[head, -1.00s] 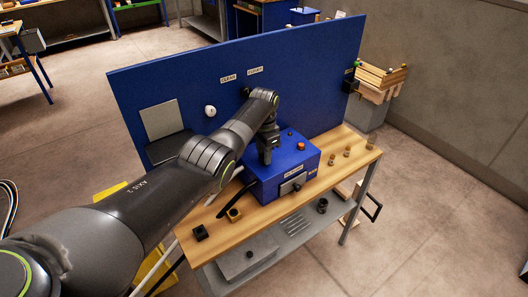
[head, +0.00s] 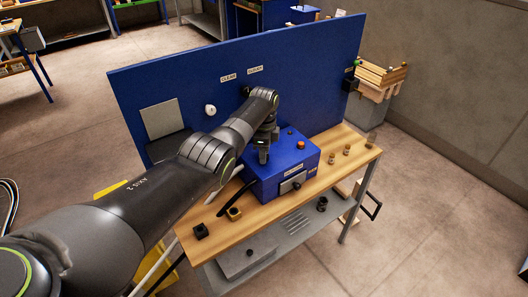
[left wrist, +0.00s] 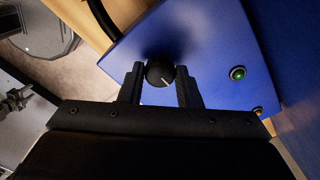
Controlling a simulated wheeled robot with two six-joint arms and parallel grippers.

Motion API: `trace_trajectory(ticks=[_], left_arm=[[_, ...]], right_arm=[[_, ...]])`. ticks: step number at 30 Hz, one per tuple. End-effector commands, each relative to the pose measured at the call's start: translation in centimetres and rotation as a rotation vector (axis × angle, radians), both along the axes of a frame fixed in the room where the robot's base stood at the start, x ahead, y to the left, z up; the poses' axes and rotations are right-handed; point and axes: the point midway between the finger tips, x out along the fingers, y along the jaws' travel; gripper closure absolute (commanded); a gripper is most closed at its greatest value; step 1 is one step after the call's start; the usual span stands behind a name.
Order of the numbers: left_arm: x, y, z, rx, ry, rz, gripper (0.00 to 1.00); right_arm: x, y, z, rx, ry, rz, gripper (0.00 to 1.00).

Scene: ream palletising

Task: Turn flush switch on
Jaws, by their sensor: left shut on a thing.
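A blue control box (head: 270,185) stands on the wooden bench top. My left gripper (head: 263,158) points down at the top of the box, at its left part. The gripper is shut on the knob. A green lit button (left wrist: 237,73) is on the same face. My right gripper does not show.
A blue panel (head: 310,75) rises behind the bench, with small labels and a white round fitting (head: 210,109). An orange button (head: 300,145) is on the box. Several small brass-coloured parts stand on the bench (head: 345,175) to the right. A black cable leaves the box.

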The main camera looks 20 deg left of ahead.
Motion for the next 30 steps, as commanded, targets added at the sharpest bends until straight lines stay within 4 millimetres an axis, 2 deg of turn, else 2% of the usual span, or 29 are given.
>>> trace_trajectory(ticks=[17,18,22,30], left_arm=[[0.25,-0.03,0.36,0.000,-0.009,-0.030,0.92],[0.25,-0.02,0.36,0.000,-0.009,-0.030,0.64],[0.17,-0.01,0.25,0.000,-0.006,-0.029,0.48],[0.08,-0.01,0.15,0.000,-0.003,-0.028,0.48]], right_arm=[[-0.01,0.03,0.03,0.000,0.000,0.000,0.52],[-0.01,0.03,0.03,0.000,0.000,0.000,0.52],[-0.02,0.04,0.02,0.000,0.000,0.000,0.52],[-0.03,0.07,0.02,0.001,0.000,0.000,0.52]])
